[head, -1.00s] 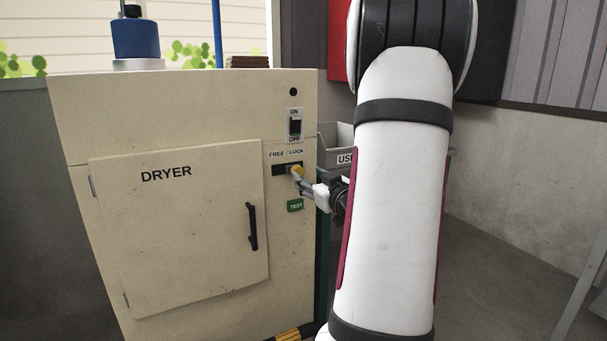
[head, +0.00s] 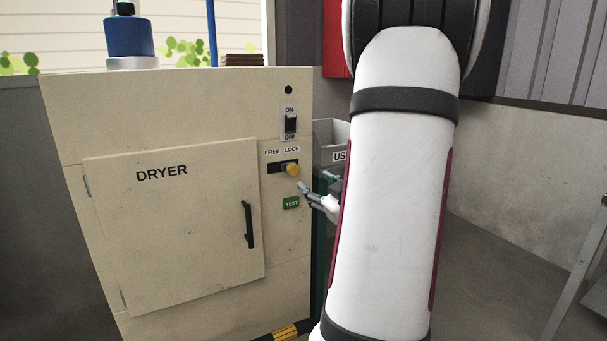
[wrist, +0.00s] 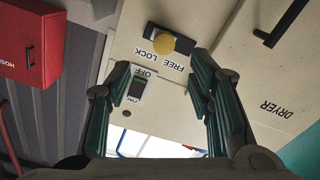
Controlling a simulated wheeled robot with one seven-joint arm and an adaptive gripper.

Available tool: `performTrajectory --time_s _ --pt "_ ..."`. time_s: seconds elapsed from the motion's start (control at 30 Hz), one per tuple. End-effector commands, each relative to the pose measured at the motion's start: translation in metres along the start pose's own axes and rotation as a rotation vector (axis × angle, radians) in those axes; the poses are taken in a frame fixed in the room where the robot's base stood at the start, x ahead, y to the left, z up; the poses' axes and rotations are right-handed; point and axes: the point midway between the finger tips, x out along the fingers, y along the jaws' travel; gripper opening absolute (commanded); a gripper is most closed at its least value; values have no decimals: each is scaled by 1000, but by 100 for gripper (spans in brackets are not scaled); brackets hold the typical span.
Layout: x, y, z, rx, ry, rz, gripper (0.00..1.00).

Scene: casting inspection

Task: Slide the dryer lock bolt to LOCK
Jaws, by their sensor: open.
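The dryer lock bolt has a round yellow knob (head: 292,170) in a dark horizontal slot (head: 275,168) on the dryer's front panel. In the head view the knob is at the slot's right end, under the LOCK label (head: 291,149). The FREE label (head: 271,152) is above the left end. In the wrist view the panel appears upside down, with the knob (wrist: 163,44) beyond the fingertips. My gripper (head: 306,191) is open and empty, just below and right of the knob, apart from it. My arm hides part of the gripper.
The dryer door (head: 175,230) is closed, with a black handle (head: 249,225). An ON/OFF switch (head: 290,124) is above the bolt and a green TEST button (head: 291,203) below it. A grey bin (head: 331,140) stands right of the dryer.

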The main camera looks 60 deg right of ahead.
Motion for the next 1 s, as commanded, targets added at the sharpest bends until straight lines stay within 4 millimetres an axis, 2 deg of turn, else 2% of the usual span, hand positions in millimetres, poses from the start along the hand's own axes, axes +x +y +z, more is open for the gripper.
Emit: performTrajectory --time_s 0.1,0.3,0.53,0.67,1.0 --pt "-6 -2 -4 -204 -2 -2 48" --pt "-14 -6 -5 -488 -2 -2 48" --pt "-11 -8 -4 -588 -1 -1 48" --pt "5 -8 -4 -587 0 -2 48" --pt "71 -9 -3 -585 0 -2 48"
